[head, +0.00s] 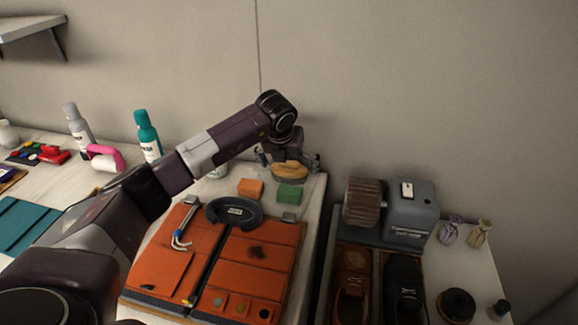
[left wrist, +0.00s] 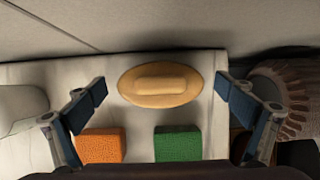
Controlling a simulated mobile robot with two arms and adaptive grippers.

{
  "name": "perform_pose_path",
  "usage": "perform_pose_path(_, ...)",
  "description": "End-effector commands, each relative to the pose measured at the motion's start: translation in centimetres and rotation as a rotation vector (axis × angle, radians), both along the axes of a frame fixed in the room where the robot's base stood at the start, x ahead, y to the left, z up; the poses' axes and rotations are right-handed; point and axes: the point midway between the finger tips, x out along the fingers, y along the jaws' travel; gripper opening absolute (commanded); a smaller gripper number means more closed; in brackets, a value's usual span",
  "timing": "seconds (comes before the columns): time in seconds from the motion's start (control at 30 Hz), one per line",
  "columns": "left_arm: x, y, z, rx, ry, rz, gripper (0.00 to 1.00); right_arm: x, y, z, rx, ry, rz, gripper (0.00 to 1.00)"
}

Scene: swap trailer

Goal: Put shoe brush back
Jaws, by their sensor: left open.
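The shoe brush (head: 289,170), tan and oval with a raised grip on top, lies on the white table near the wall. In the left wrist view the brush (left wrist: 160,84) sits between the spread fingers, with bare space on both sides of it. My left gripper (head: 288,163) is open above and around the brush, pointing down, and its fingers do not appear to touch it. My right gripper is not in view.
An orange sponge (head: 250,188) and a green sponge (head: 289,195) lie in front of the brush. An orange case (head: 262,262) lies nearer. A grey machine with a brush roller (head: 364,203) stands to the right, behind dark shoes (head: 404,285). Bottles (head: 148,134) stand left.

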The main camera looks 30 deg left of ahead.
Motion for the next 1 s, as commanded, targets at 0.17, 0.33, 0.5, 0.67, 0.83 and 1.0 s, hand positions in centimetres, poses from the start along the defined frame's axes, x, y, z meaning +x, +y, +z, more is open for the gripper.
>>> perform_pose_path(0.17,-0.8,-0.2,2.0,0.0,-0.005,-0.001,0.97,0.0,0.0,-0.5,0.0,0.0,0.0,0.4)
perform_pose_path(0.33,-2.3,-0.5,5.4,0.001,-0.006,0.0,0.97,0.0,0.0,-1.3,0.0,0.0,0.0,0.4)
perform_pose_path(0.5,-3.7,-0.9,8.5,0.0,-0.005,0.0,0.97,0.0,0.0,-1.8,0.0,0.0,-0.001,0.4)
perform_pose_path(0.67,-4.6,-1.1,10.3,0.0,-0.003,-0.001,0.97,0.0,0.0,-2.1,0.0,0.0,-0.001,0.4)
perform_pose_path(0.83,-5.0,-1.2,11.0,0.0,-0.001,-0.001,0.97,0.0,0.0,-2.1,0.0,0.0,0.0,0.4)
perform_pose_path(1.0,-5.0,-1.2,11.1,-0.001,-0.001,0.0,0.97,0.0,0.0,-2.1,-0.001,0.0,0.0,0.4)
